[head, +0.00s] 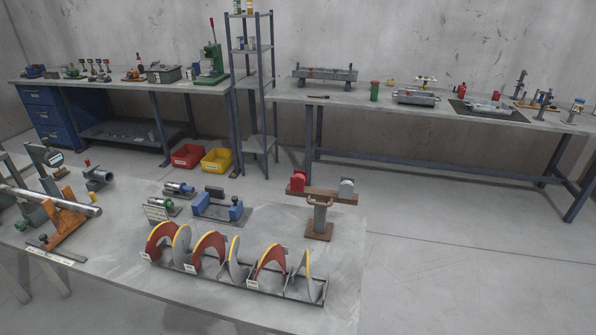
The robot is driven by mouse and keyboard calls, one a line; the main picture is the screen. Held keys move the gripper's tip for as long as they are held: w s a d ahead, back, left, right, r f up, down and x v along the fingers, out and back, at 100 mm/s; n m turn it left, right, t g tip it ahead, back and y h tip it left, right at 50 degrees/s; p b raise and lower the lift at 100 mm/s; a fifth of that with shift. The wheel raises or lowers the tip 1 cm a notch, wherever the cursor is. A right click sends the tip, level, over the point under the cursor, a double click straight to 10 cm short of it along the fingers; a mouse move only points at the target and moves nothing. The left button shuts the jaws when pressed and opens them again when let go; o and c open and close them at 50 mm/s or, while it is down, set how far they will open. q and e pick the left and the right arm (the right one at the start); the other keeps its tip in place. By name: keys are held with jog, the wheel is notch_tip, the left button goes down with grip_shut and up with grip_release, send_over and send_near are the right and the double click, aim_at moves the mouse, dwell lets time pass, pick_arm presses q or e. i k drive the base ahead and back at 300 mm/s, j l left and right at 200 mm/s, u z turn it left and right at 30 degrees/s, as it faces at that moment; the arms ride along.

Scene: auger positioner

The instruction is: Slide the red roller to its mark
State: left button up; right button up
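The red roller (297,181) sits at the left end of a rust-brown crossbar (322,194). A grey roller (346,187) sits near the bar's right end. The bar rests on a pedestal stand (319,216) with a square brown base, at the back right of the near table. A small handle-like bar shows just below the crossbar. I cannot make out a mark on the crossbar at this size. Neither of my grippers is in view.
On the near table (335,300), a rack of red, yellow and grey auger flights (215,250) lies in front of the stand. Blue fixtures (217,205) stand to its left. A steel shaft (45,198) on orange supports is at far left. Table right of the stand is clear.

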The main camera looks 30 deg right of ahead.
aim_at(299, 178)
jog(key=k, duration=0.85)
jog(key=k+u, duration=0.15)
jog(key=u, duration=0.3)
jog(key=k+u, duration=0.1)
jog(key=u, duration=0.3)
jog(key=k+j+u, duration=0.1)
jog(key=u, duration=0.35)
jog(key=l+u, duration=0.35)
jog(key=k+l+u, duration=0.1)
jog(key=l+u, duration=0.25)
jog(key=k+l, duration=0.15)
jog(key=l, duration=0.5)
jog(key=k+l, duration=0.2)
jog(key=l, duration=0.45)
jog(key=k+l, duration=0.15)
jog(key=l, duration=0.5)
jog(key=k+l, duration=0.15)
jog(key=l, duration=0.5)
jog(key=k+l, duration=0.2)
jog(key=l, duration=0.5)
jog(key=k+l, duration=0.15)
jog(key=l, duration=0.5)
jog(key=k+l, duration=0.2)
jog(key=l, duration=0.45)
jog(key=k+l, duration=0.15)
jog(key=l, duration=0.5)
